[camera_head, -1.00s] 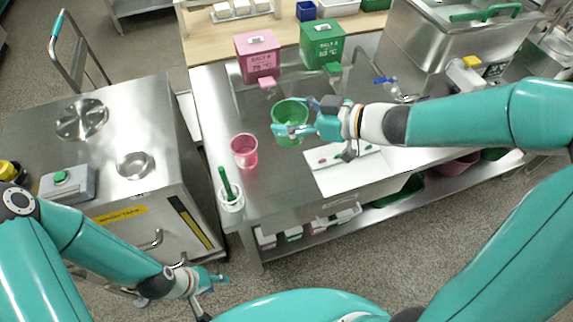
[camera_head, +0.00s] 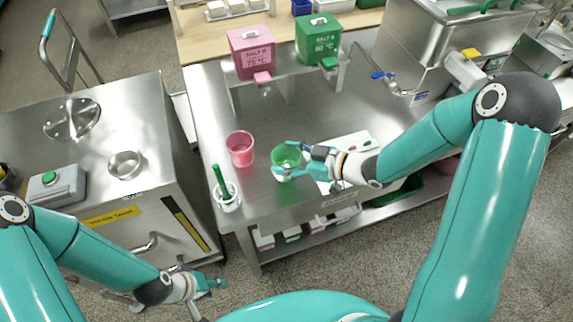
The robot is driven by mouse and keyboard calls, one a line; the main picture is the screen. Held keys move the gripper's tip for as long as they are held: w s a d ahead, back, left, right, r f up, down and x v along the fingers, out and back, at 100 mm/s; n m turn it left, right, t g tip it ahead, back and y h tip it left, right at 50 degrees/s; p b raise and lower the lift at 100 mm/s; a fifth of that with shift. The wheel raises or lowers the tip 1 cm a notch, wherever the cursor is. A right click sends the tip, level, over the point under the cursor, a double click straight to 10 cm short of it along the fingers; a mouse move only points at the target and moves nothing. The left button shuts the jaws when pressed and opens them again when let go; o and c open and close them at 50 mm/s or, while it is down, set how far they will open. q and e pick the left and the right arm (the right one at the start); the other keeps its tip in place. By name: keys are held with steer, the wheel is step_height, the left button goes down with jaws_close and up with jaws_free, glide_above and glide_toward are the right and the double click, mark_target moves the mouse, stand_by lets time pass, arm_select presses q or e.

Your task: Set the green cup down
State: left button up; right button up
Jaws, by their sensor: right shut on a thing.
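The green cup (camera_head: 285,160) is upright at the middle of the steel table (camera_head: 262,200), near its front part. My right gripper (camera_head: 284,160) is shut on the cup from the right, with its fingers on either side of it. I cannot tell whether the cup's base touches the table. My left gripper (camera_head: 211,288) is low at the front left, away from the table top, and is too small to read as open or shut.
A pink cup (camera_head: 240,149) stands just left of the green cup. A white holder (camera_head: 229,200) with a green tool is at the table's left front. A white board (camera_head: 340,148) lies right, partly under my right gripper. Pink (camera_head: 251,52) and green (camera_head: 320,42) boxes stand behind.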

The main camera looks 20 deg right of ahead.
steer(key=shift+f, duration=1.6)
steer(key=shift+f, duration=0.1)
steer(key=o, duration=1.3)
steer(key=shift+r, duration=0.25)
steer(key=v, duration=1.2)
steer(key=shift+d+f, duration=0.1)
